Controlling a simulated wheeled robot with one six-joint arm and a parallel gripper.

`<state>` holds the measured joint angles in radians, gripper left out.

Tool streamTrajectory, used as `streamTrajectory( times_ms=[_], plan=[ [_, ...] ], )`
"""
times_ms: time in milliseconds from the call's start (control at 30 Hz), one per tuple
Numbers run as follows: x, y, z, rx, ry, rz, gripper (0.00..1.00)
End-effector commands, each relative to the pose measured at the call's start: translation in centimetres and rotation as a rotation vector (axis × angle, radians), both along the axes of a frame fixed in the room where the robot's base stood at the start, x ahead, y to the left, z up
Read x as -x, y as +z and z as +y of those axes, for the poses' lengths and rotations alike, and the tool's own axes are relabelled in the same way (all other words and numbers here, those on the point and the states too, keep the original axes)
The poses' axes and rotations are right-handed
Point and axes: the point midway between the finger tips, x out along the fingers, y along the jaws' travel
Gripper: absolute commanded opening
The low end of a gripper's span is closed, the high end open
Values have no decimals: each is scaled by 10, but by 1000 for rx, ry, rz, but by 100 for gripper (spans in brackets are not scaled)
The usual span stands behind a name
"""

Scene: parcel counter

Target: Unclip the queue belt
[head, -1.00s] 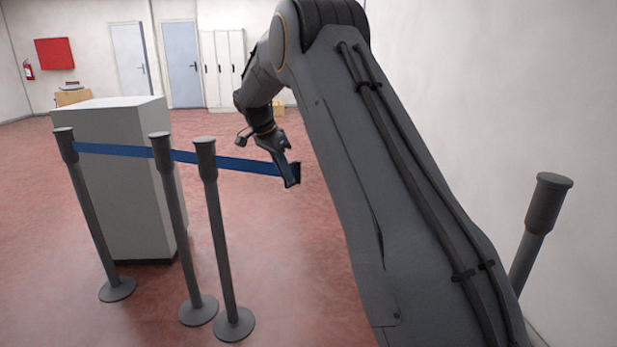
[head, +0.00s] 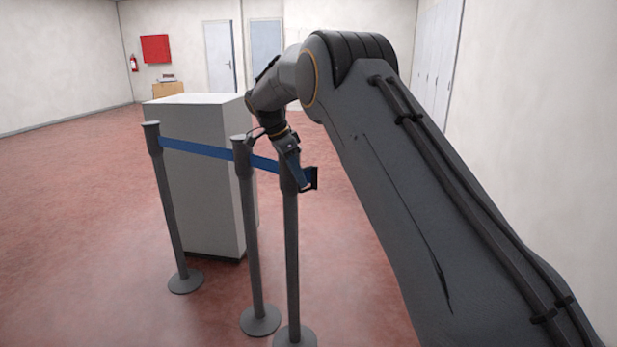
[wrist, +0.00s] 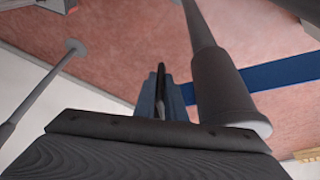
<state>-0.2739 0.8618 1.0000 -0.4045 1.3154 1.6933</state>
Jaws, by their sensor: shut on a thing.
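The blue queue belt (head: 203,149) runs from the top of the left grey post (head: 151,137) past the middle post (head: 241,155) to my gripper (head: 306,184). My gripper is shut on the dark belt clip (head: 313,177) at the belt's free end, overlapping the head of the third post (head: 291,225) in the head view. In the wrist view, the dark clip (wrist: 161,88) stands between my gripper's fingers (wrist: 161,102). A post head (wrist: 226,88) is close at their right, with the belt (wrist: 290,73) behind it. Contact with that post cannot be told.
A tall pale grey counter block (head: 205,175) stands just behind the posts. A white wall (head: 520,130) runs along the right. The red floor (head: 70,220) at the left is clear. A small brown box (head: 168,90) is far back.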

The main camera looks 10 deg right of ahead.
Motion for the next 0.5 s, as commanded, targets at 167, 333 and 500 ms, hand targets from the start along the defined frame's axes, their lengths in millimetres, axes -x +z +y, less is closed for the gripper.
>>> streamTrajectory(
  times_ms=[167, 333, 500],
  plan=[
    [-1, 1, 3, 3, 1, -5, 0],
    [-1, 1, 5, 4, 3, -5, 0],
    [-1, 1, 5, 4, 4, -6, 20]
  ],
)
